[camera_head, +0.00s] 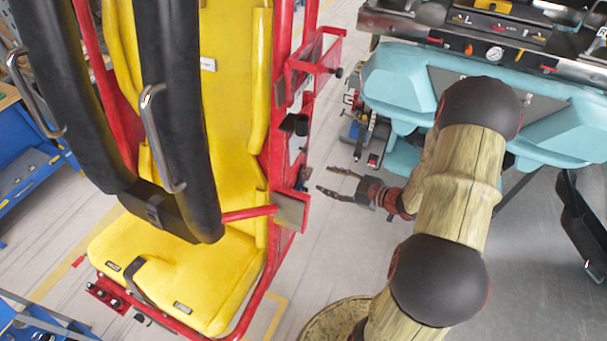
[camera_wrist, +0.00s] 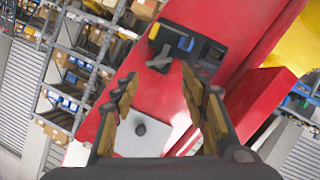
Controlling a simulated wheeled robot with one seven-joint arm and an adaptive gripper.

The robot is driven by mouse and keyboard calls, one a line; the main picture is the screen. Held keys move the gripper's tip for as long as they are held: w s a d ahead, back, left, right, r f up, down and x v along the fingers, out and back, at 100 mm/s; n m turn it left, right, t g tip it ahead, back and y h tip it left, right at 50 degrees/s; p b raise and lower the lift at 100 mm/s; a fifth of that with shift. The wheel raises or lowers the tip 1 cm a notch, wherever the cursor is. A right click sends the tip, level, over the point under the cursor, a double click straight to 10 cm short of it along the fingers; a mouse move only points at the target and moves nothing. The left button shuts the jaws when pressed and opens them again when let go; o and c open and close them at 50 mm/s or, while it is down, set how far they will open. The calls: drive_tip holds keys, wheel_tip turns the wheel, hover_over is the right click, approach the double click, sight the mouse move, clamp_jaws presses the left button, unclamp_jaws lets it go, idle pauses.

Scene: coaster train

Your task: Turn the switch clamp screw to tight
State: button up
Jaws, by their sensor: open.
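My gripper (camera_head: 326,180) is open and empty, to the right of the yellow seat's red frame (camera_head: 283,90) in the head view. In the wrist view its two fingers (camera_wrist: 160,82) spread in front of a red panel (camera_wrist: 140,100). A dark switch block (camera_wrist: 188,44) with a blue and a yellow part sits on that panel beyond the fingertips. A small dark handle-like piece (camera_wrist: 160,62) is at its lower left. A dark round knob (camera_wrist: 140,129) on a pale plate (camera_wrist: 158,141) shows between the fingers. I cannot tell which piece is the clamp screw, or its setting.
The yellow seat (camera_head: 180,265) with black restraints (camera_head: 180,100) fills the left. A red bracket (camera_head: 318,55) juts out above my gripper. Open floor (camera_head: 330,240) lies below it.

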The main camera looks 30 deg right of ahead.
sight(310, 174)
drive_tip(key=w+a+f+n+p, duration=0.1)
drive_tip(key=w+a+f, duration=0.1)
drive_tip(key=w, duration=0.4)
drive_tip(key=shift+w+a+f+n, duration=0.25)
drive_tip(key=shift+a+f+n, duration=0.05)
drive_tip(key=shift+a, duration=0.15)
drive_tip(key=shift+c, duration=0.3)
drive_tip(key=c, duration=0.8)
drive_tip(key=shift+d+r+m+g+y+p, duration=0.15)
drive_tip(key=shift+m+g+p, duration=0.1)
drive_tip(key=shift+m+p, duration=0.25)
drive_tip(key=shift+a+r+m+g+y+p, duration=0.15)
drive_tip(key=shift+m+g+p, duration=0.15)
drive_tip(key=shift+p, duration=0.35)
drive_tip(key=shift+w+d+f+m+g+y+p, duration=0.15)
drive_tip(key=shift+m+g+y+p, duration=0.35)
drive_tip(key=shift+m+p, duration=0.6)
